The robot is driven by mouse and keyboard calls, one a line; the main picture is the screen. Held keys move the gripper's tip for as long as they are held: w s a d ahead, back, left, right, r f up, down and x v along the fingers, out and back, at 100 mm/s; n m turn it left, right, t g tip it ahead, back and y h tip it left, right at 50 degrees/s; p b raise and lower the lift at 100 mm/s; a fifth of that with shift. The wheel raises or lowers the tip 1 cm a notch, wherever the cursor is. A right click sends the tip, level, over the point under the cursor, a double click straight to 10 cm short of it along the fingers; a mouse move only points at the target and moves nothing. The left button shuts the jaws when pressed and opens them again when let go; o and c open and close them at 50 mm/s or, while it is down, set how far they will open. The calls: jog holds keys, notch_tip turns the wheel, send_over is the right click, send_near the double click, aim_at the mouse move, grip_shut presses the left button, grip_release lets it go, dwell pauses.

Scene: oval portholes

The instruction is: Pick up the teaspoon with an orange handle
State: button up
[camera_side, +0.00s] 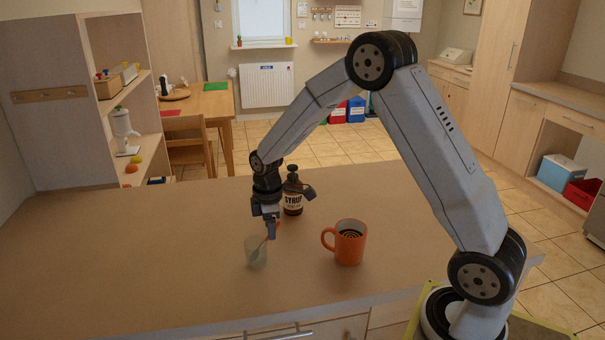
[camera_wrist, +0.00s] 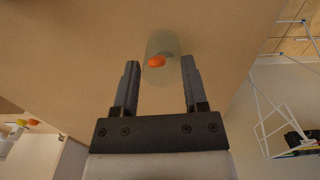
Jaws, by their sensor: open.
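The teaspoon's orange handle (camera_side: 277,228) leans up and to the right out of a pale translucent cup (camera_side: 256,251) in the side view. In the wrist view the handle's orange end (camera_wrist: 156,62) shows inside the outline of the cup (camera_wrist: 162,46). The spoon's bowl is hard to make out. My gripper (camera_side: 270,229) points down right at the handle, above the cup. In the wrist view my gripper (camera_wrist: 160,72) is open, with the orange end between its two fingertips. I cannot tell whether a finger touches the handle.
An orange mug (camera_side: 349,243) with dark contents stands to the right of the cup. A brown syrup bottle (camera_side: 292,196) with a pump top stands behind my gripper. The counter (camera_side: 130,260) is clear to the left; its front edge is close to the cup.

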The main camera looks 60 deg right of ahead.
aim_at(265, 242)
jog(key=shift+f, duration=1.35)
grip_shut()
